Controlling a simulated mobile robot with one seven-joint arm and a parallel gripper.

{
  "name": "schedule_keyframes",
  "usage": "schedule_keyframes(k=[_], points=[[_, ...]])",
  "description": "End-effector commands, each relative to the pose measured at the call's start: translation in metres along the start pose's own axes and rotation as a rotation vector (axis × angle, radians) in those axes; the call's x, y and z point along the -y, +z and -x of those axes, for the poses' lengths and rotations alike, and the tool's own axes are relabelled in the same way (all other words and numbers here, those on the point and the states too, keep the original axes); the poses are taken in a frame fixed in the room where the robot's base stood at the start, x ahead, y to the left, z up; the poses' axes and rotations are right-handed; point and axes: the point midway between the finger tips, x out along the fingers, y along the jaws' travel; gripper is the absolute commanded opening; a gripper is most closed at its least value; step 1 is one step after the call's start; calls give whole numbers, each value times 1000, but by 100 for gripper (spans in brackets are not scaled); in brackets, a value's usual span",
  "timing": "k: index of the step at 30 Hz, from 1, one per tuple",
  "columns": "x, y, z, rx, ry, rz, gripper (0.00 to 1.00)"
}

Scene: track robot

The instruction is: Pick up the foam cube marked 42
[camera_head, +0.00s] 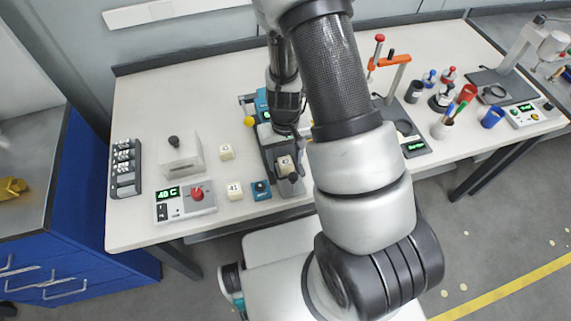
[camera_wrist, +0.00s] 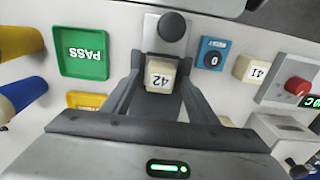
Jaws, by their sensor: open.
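The foam cube marked 42 (camera_wrist: 160,77) is cream-coloured and shows in the wrist view between the two dark fingers of my gripper (camera_wrist: 160,63). My gripper is open, with a finger on either side of the cube; whether either touches it is unclear. In the head view the cube (camera_head: 285,163) sits at the front part of a grey fixture (camera_head: 290,187) near the table's front edge. My arm reaches over the table there and hides part of the fixture, and the gripper's fingers are hard to make out in this view.
A dark round knob (camera_wrist: 171,27) stands close beside cube 42. A green PASS tray (camera_wrist: 83,52) and a yellow tray (camera_wrist: 86,101) lie on the other side. A control box (camera_head: 184,203) stands left.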

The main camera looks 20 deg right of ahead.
Motion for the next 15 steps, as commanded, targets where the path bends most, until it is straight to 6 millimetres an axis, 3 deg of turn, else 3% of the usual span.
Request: schedule_keyframes(k=[3,10,15], points=[[0,0,0,0,0,0,51],[0,0,1,0,0,0,13],[0,0,1,0,0,0,10]])
